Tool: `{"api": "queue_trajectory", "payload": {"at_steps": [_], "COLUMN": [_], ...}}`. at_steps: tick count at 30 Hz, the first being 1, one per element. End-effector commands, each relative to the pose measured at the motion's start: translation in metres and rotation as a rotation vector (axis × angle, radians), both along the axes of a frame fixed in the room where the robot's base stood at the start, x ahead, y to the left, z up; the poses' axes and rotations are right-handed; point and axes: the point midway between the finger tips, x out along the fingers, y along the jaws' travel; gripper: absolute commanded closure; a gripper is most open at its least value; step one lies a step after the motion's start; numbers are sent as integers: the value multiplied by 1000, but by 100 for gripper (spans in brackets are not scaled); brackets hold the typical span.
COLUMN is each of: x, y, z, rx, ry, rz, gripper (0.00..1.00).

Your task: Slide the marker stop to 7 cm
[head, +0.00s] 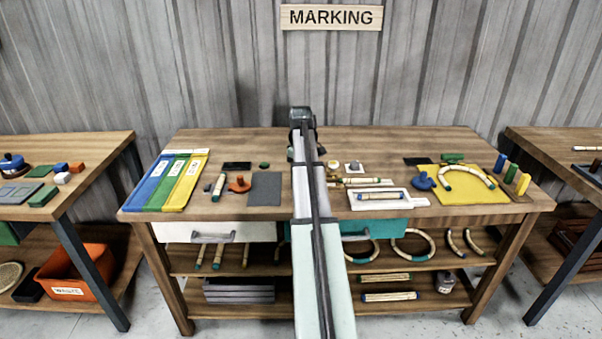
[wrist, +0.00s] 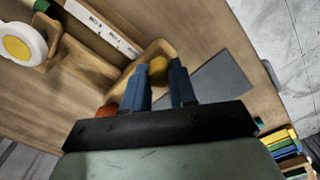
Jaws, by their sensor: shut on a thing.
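In the wrist view my gripper (wrist: 166,72) has its two blue fingers on either side of a small ochre-yellow knob (wrist: 158,75), which I take to be the marker stop. The fingers are shut on it and hide part of it. It sits by a light wooden piece (wrist: 132,70), beside a white strip with dark marks (wrist: 103,27) that looks like the scale. The marks are too small to read, so I cannot tell the stop's position. In the head view my arm hides the gripper and the stop.
A grey mat (wrist: 218,82) lies right of the fingers, and an orange object (wrist: 107,110) is close to the left finger. A white disc with a yellow centre (wrist: 18,46) is at far left. Blue, green and yellow strips (head: 172,182) lie on the bench's left side.

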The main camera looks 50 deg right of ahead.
Motion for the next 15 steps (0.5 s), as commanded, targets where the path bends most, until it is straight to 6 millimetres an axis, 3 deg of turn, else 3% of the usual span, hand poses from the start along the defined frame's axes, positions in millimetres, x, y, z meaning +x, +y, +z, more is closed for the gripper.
{"api": "queue_trajectory", "payload": {"at_steps": [9, 15], "x": [-1, -14], "y": [0, -14], "z": [0, 0], "rx": [1, 2], "ry": [0, 0], "rz": [0, -3], "gripper": [100, 100]}}
